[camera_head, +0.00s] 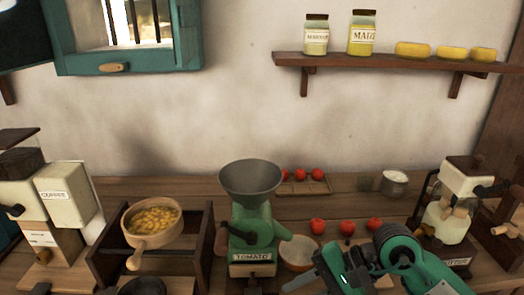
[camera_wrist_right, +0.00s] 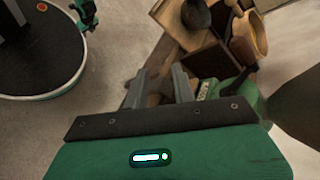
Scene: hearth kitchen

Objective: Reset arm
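My right arm comes in from the lower right in the head view. Its green gripper (camera_head: 300,280) hangs low in front of the counter, beside the green tomato mill (camera_head: 252,225). In the right wrist view the two grey fingers (camera_wrist_right: 160,84) stand apart with a gap between them, and I see nothing held. The mill and wooden stand lie beyond the fingers there. My left gripper does not show in the head view.
A pan of yellow food (camera_head: 153,219) sits on a wooden stand, with a coffee machine (camera_head: 65,200) to its left. Several tomatoes (camera_head: 347,227) and a bowl (camera_head: 298,253) lie right of the mill. A white-and-black machine (camera_head: 455,210) stands far right. A shelf (camera_head: 390,62) holds jars.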

